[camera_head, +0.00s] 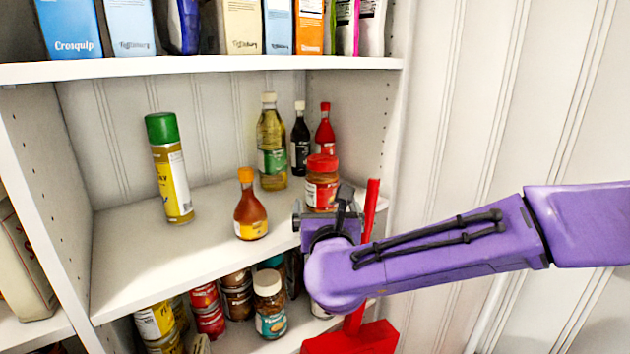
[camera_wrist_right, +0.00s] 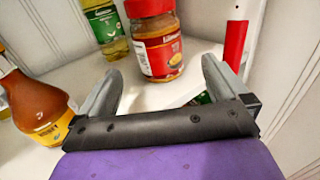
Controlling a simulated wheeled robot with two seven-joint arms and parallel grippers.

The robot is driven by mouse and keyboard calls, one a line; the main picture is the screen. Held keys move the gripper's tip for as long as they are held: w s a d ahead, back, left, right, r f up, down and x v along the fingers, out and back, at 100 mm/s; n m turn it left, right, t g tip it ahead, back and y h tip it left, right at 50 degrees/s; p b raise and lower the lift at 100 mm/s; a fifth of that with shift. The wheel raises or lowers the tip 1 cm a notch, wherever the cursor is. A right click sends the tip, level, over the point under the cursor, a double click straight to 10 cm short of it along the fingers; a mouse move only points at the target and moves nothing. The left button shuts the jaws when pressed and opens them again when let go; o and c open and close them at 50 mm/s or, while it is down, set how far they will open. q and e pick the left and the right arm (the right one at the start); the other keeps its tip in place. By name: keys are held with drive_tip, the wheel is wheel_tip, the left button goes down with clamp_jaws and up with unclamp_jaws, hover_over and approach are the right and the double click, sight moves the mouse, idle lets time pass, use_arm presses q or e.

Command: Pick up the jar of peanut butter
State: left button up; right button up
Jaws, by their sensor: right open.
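The jar of peanut butter (camera_head: 321,186) has a red lid and a red and yellow label. It stands upright at the front right of the middle shelf, in front of a red bottle. In the right wrist view the jar (camera_wrist_right: 156,42) stands just beyond my right gripper (camera_wrist_right: 162,72), roughly in line with the gap between its fingers. The fingers are open and nothing is between them. In the head view my right gripper (camera_head: 326,212) is at the shelf's front edge, just below and in front of the jar. My left gripper is not in view.
An oil bottle (camera_head: 271,145), a dark bottle (camera_head: 300,142) and a red bottle (camera_head: 325,132) stand behind. A red handle (camera_head: 371,208) rises close to my right wrist. The shelf's left front is clear.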

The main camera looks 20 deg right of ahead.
sight(323, 192)
drive_tip(key=p+x, duration=0.1)
drive_tip(key=x, duration=0.1)
drive_tip(key=r+p+x, duration=0.1)
drive_tip(key=x, duration=0.1)
drive_tip(key=shift+w+d, duration=0.1)
drive_tip(key=shift+w, duration=0.05)
drive_tip(key=p+x, duration=0.3)
drive_tip(key=x, duration=0.1)
drive_tip(key=shift+w+f, duration=0.1)
drive_tip(key=shift+w, duration=0.3)
drive_tip(key=shift+w+f, duration=0.15)
drive_tip(key=shift+w, duration=0.2)
drive_tip(key=shift+s, duration=0.1)
drive_tip(key=shift+c, duration=0.9)
drive_tip(key=c, duration=1.5)
drive_tip(key=shift+o, duration=0.2)
